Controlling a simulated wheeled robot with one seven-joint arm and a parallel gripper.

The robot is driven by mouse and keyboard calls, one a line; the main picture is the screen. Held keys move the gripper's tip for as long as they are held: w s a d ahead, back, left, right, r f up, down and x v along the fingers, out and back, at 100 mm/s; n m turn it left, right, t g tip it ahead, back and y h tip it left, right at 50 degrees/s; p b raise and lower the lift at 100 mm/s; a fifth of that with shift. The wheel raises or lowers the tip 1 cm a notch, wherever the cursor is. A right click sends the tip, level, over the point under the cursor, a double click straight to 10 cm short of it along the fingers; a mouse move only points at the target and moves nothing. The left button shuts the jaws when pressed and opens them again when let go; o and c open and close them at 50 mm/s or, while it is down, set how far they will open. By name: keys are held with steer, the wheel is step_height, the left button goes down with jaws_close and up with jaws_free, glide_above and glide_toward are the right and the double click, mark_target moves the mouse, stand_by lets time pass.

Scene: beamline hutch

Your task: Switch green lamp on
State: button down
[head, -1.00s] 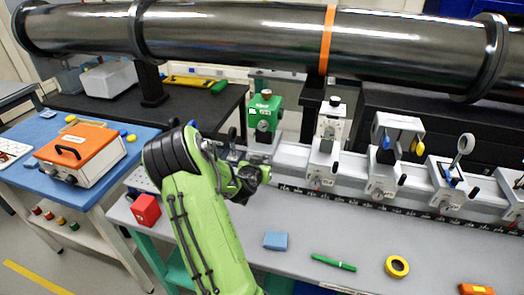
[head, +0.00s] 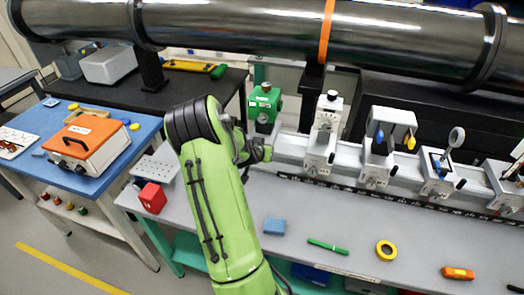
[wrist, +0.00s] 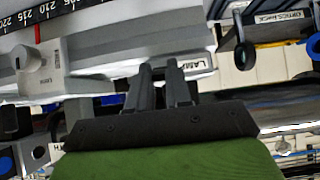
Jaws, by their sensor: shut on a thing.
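The green lamp (head: 264,103) is a green box with a round knob on top, standing on the grey rail at the back of the bench in the head view. My gripper (head: 264,152) is just below it, at the front of its carriage. I see no glow from the lamp.
More rail units stand to the right, the closest a white-topped one (head: 327,118). A large dark pipe (head: 230,25) crosses above.

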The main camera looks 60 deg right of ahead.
steer(key=c, duration=1)
jaws_free()
steer(key=shift+c, duration=0.2)
steer(key=shift+a+r, duration=0.1)
steer(key=v, duration=1.5)
steer(key=shift+a, duration=0.25)
steer(key=shift+r, duration=0.1)
